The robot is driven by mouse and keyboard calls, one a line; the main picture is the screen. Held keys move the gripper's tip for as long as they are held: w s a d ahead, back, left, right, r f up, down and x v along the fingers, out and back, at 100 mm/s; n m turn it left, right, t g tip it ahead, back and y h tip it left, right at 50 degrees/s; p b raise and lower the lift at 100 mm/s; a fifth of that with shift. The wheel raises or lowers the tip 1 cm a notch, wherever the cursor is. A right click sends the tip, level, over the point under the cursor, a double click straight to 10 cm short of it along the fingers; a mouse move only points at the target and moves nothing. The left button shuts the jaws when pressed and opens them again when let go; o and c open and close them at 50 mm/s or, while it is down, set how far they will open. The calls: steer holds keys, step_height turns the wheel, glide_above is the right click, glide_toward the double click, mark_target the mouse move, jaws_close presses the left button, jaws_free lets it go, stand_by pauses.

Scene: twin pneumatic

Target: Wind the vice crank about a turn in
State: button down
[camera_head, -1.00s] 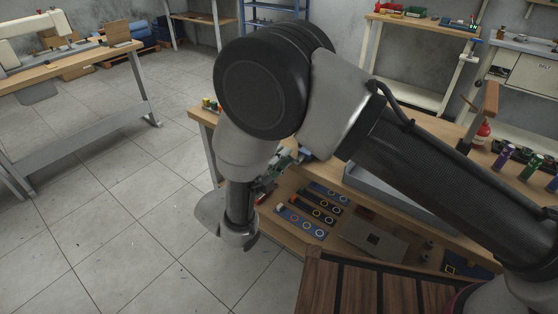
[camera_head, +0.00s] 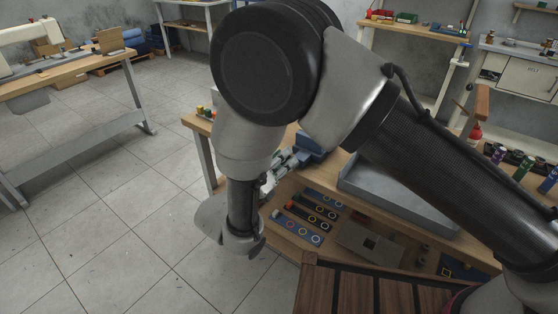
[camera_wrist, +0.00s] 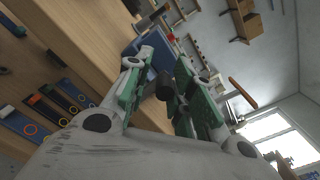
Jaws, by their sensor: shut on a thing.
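The blue vice (camera_head: 314,144) stands on the wooden workbench (camera_head: 200,125) beyond my gripper (camera_head: 281,163), partly hidden by my arm. In the wrist view the vice (camera_wrist: 150,38) is a blue block behind the fingers. The crank's dark, round handle (camera_wrist: 165,86) lies between the two green-padded fingertips. My gripper (camera_wrist: 157,88) is shut on this handle. The rest of the crank and its turn angle are hidden behind the fingers.
Strips with coloured rings (camera_head: 310,212) lie on the bench near my gripper. A grey tray (camera_head: 400,205) is to the right. Small coloured items (camera_head: 204,112) stand at the bench's left corner. Open floor (camera_head: 130,210) lies to the left.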

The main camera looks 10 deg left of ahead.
mark_target(294, 167)
steer(key=d+m, duration=0.1)
steer(key=m, duration=0.2)
steer(key=s+d+m, duration=0.1)
steer(key=m, duration=0.2)
steer(key=d+m, duration=0.1)
steer(key=m, duration=0.2)
steer(key=shift+s+d+f, duration=0.2)
steer(key=shift+d+f, duration=0.05)
steer(key=shift+f, duration=0.05)
steer(key=c, duration=2.2)
jaws_free()
steer(key=m, duration=0.1)
steer(key=d+f+m, duration=0.1)
steer(key=m, duration=0.2)
steer(key=shift+s+d+f+m, duration=0.15)
steer(key=shift+s+m, duration=0.1)
steer(key=shift+m, duration=0.05)
steer(key=shift+s+d+f+m, duration=0.15)
steer(key=shift+f+m, duration=0.2)
steer(key=shift+m, duration=0.65)
steer(key=shift+d+f+m, duration=0.1)
steer(key=shift+f+m, duration=0.2)
steer(key=shift+m, duration=0.7)
steer(key=o, duration=0.8)
steer(key=shift+a, duration=0.1)
steer(key=shift+c, duration=0.2)
steer(key=shift+r, duration=0.1)
steer(key=v, duration=1.2)
